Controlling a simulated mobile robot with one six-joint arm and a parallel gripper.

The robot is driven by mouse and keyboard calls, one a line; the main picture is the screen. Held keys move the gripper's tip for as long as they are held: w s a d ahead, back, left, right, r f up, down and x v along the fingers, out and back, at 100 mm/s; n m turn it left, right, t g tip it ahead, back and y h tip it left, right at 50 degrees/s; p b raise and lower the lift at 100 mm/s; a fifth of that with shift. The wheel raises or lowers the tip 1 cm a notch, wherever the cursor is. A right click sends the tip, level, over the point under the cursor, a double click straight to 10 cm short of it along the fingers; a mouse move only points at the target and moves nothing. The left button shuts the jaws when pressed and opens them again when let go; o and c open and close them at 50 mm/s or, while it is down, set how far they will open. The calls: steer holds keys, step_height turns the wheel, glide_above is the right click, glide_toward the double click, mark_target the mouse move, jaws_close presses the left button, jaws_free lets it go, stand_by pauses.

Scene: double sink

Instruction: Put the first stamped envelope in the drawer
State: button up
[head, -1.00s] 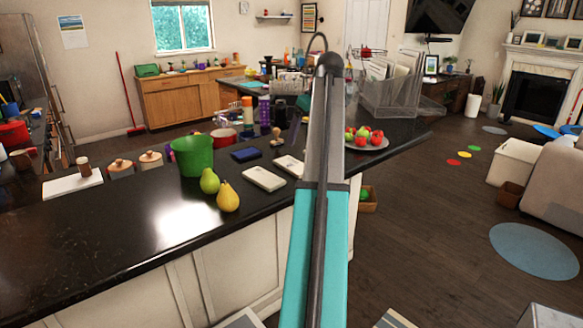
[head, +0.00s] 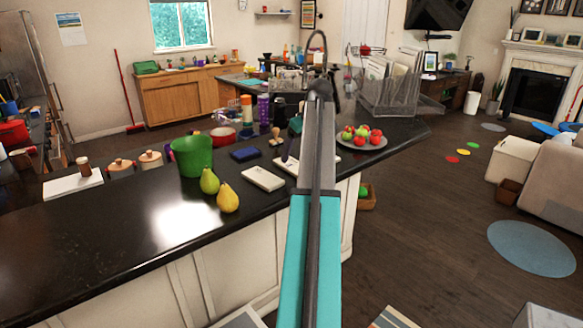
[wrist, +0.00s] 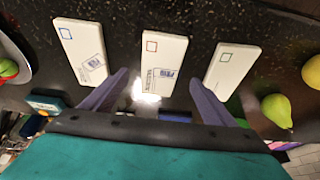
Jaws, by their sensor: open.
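Three white envelopes lie in a row on the black counter in the wrist view. The left one (wrist: 77,45) has a blue square and a printed mark. The middle one (wrist: 161,50) has a red square and a printed mark. The head view shows one envelope (head: 263,179); my arm partly covers the others. A mesh organizer (head: 385,100) stands beyond; its drawer is unclear.
Two pears (head: 228,198) and a green bucket (head: 192,157) stand left of the envelopes. A blue pad (head: 245,154) and wooden stamp (head: 276,138) lie behind them. A fruit plate (head: 362,142) is right of my arm. The counter's near left is clear.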

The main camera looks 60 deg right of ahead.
mark_target(292, 164)
steer(key=shift+f, duration=0.1)
steer(key=shift+p+x, duration=1.1)
steer(key=shift+x, duration=1.4)
steer(key=shift+w, duration=0.15)
steer(key=c, duration=1.2)
steer(key=shift+r+b, duration=0.75)
steer(key=shift+r, duration=0.9)
steer(key=shift+a+r, duration=0.1)
steer(key=shift+r, duration=0.1)
steer(key=s+a+b, duration=0.1)
steer(key=s+a, duration=0.2)
steer(key=s, duration=0.1)
steer(key=s+a+r+b, duration=0.1)
steer(key=s+a, duration=0.2)
steer(key=s, duration=0.1)
steer(key=s+a+b, duration=0.2)
steer(key=s+a, duration=0.1)
steer(key=s, duration=0.2)
steer(key=shift+a+r, duration=0.1)
steer(key=shift+r, duration=0.15)
